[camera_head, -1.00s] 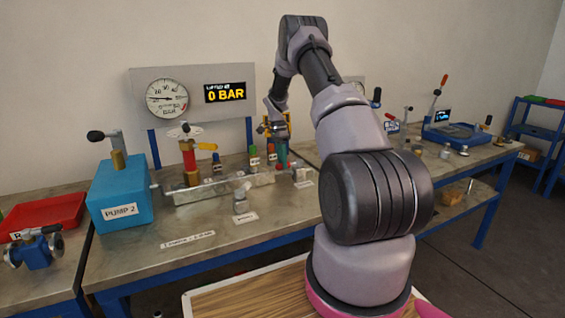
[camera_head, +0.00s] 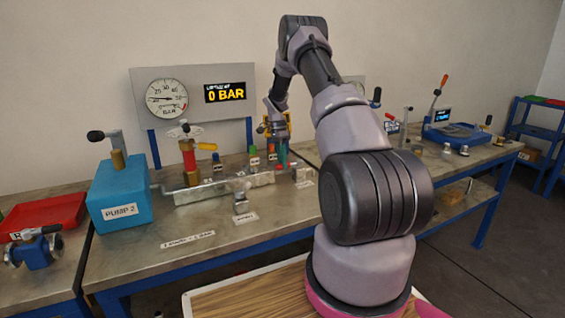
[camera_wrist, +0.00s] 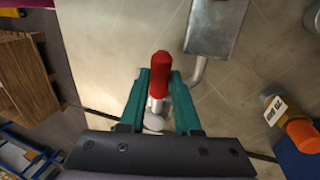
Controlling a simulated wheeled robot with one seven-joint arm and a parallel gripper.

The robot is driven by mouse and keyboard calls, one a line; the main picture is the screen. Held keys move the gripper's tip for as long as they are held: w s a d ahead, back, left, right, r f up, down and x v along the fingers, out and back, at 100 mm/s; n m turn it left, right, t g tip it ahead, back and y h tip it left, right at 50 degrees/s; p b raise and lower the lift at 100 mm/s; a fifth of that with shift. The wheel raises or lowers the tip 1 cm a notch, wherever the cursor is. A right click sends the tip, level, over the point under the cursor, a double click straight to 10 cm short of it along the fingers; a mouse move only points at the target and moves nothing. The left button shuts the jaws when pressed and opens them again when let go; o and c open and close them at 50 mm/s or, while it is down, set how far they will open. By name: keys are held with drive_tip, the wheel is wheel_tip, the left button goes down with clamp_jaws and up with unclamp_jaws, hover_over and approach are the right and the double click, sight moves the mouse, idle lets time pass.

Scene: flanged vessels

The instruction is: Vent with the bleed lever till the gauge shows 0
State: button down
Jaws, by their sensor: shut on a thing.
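The bleed lever, a red-tipped handle (camera_wrist: 160,64) on a pale metal stem, shows in the wrist view between the two teal fingers of my gripper (camera_wrist: 160,80). My gripper is shut on it. In the head view my gripper (camera_head: 282,153) is at the right end of the metal manifold (camera_head: 220,190), and the lever is hard to make out there. The round dial gauge (camera_head: 167,99) is on the grey panel, its needle pointing left. The digital display (camera_head: 225,92) beside it reads 0 BAR.
A blue box labelled PUMP 2 (camera_head: 120,192) stands left of the manifold. A red valve column (camera_head: 188,155) and several coloured capped posts rise from the manifold. A red tray (camera_head: 40,217) is at far left. The bench front (camera_head: 190,262) is mostly clear.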

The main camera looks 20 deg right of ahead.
drive_tip(key=shift+s, duration=0.1)
idle(0.3)
drive_tip(key=n, duration=0.1)
drive_tip(key=s+n, duration=0.1)
drive_tip(key=n, duration=0.1)
drive_tip(key=shift+s+r+h, duration=0.1)
drive_tip(key=shift+s+h, duration=0.2)
drive_tip(key=s+d+n+t+h, duration=0.2)
drive_tip(key=s+d+n, duration=0.3)
drive_tip(key=n, duration=1)
drive_tip(key=shift+s+d+t, duration=0.35)
drive_tip(key=shift+d+t, duration=0.25)
drive_tip(key=shift+d, duration=0.5)
drive_tip(key=c, duration=0.6)
unclamp_jaws()
